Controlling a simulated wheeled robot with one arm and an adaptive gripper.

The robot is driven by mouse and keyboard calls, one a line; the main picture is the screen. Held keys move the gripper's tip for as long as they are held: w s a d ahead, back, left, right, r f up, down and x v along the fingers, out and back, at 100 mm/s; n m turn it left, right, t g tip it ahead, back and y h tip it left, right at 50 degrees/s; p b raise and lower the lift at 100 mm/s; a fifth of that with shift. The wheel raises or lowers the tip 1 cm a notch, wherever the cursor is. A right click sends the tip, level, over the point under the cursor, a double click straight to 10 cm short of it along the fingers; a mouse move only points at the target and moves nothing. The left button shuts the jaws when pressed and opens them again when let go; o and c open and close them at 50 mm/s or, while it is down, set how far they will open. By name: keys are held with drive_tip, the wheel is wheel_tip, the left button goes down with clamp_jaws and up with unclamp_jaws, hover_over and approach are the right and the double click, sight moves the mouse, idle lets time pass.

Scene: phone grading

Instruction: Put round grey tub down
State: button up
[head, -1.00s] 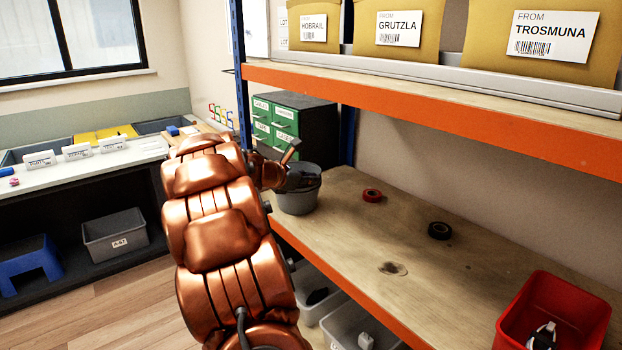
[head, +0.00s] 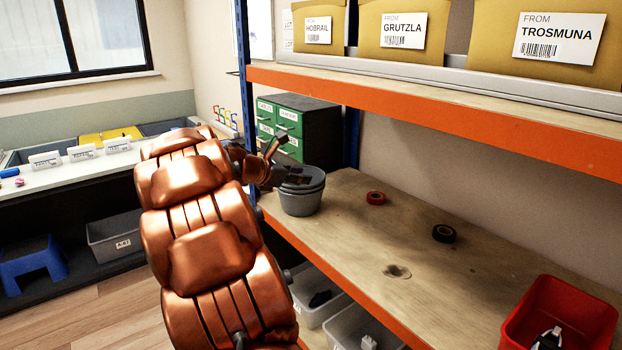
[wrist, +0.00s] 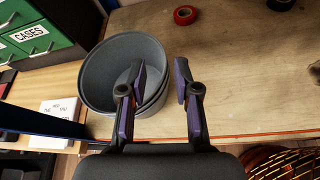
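The round grey tub (head: 301,203) stands upright on the wooden shelf board, close to its front edge, in front of the green drawer cabinet. In the wrist view the empty tub (wrist: 100,75) shows from above, left of centre. My gripper (wrist: 160,85) is open, with a clear gap between its two dark fingers. The left finger overlaps the tub's opening and the right finger is outside its right rim. Whether either finger touches the tub cannot be told. In the head view my gripper (head: 285,160) is at the tub's top, partly hidden by my arm.
A red tape roll (head: 376,198) and a black tape roll (head: 443,234) lie right of the tub. The green drawer cabinet (head: 290,125) stands behind it. A red bin (head: 560,318) is at the front right. An upper shelf (head: 430,100) overhangs the board.

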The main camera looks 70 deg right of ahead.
drive_tip(key=v, duration=0.6)
drive_tip(key=s+a+f+m+t+y, duration=0.1)
drive_tip(key=a+f+m+t+y, duration=0.15)
drive_tip(key=a+f, duration=0.75)
drive_tip(key=s+a+f+m+t+y, duration=0.15)
drive_tip(key=a+m+y, duration=0.25)
drive_tip(key=a, duration=1.5)
drive_tip(key=s+a+f+m+y, duration=0.2)
drive_tip(key=s+a, duration=0.3)
drive_tip(key=a, duration=0.6)
drive_tip(key=s+a+f+m+y, duration=0.2)
drive_tip(key=s+a+f+y, duration=0.1)
drive_tip(key=a, duration=0.8)
drive_tip(key=s+f, duration=0.1)
drive_tip(key=s, duration=0.1)
drive_tip(key=shift+s+a+y, duration=0.2)
drive_tip(key=shift+s+y, duration=0.15)
